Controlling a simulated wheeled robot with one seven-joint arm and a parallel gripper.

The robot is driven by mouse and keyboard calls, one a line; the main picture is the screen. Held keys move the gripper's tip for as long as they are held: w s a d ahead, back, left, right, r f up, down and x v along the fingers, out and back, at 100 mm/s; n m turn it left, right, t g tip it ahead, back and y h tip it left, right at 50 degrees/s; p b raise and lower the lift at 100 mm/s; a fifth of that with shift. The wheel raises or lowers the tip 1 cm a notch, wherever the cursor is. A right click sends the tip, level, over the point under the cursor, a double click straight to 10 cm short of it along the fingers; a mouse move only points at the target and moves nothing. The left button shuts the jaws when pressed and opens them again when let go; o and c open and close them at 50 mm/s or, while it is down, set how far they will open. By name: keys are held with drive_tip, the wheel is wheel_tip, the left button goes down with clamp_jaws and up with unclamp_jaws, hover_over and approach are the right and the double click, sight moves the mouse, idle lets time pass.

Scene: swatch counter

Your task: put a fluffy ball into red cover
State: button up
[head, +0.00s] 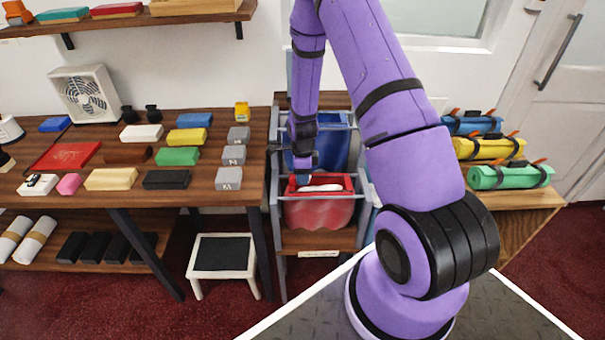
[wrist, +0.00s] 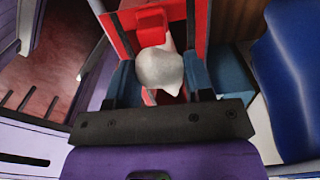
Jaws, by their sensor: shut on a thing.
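The white fluffy ball (wrist: 158,70) is between the two blue fingers of my gripper (wrist: 162,82) in the wrist view. My gripper is shut on it. The red cover (head: 318,212) is an open-topped red holder hanging in a grey rack. Its red rim (wrist: 122,38) shows just beyond the ball in the wrist view. In the head view my gripper (head: 304,178) points down at the cover's back left rim. A white shape (head: 322,188) shows in the cover's opening; I cannot tell if it is the held ball. The cover's inside is mostly hidden.
A blue holder (head: 328,145) hangs behind the red one; blue cloth also fills the wrist view's right side (wrist: 288,70). The grey rack's bars (head: 277,215) stand close on both sides. A wooden table (head: 225,190) with several coloured blocks is at left.

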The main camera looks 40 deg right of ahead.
drive_tip(key=shift+f, duration=0.15)
drive_tip(key=o, duration=1.1)
drive_tip(key=shift+o, duration=0.2)
drive_tip(key=shift+r, duration=3)
drive_tip(key=shift+r, duration=0.1)
